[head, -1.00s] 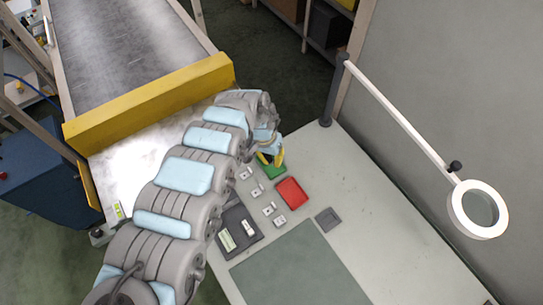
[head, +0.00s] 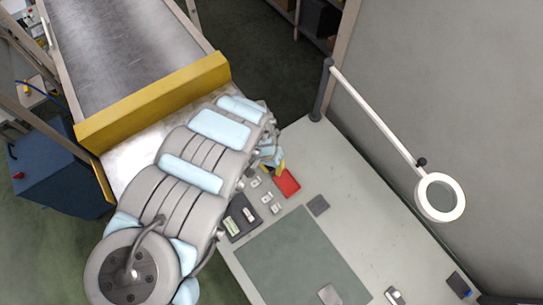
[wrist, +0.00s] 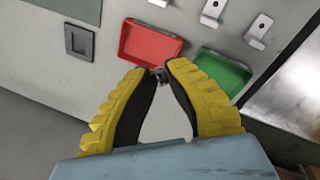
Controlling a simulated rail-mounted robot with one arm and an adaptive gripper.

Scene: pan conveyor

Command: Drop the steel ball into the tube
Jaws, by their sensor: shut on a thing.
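My gripper (wrist: 161,70) has yellow ribbed fingers closed together at the tips around a small grey, shiny thing (wrist: 160,74). It looks like the steel ball, mostly hidden by the tips. In the wrist view the tips are at the lower edge of the red tray (wrist: 150,45), with the green tray (wrist: 222,74) just to their right. In the head view my gripper (head: 278,168) is beside the red tray (head: 288,184), and the green tray is hidden behind it. I cannot pick out the tube for certain in either view.
A dark tray (head: 232,231) with small light parts sits near my arm. Small metal brackets (head: 267,198) stand by the red tray. A ring lamp (head: 422,205) on a white arm hangs over the table's right side. A yellow-edged conveyor (head: 155,103) is at the left.

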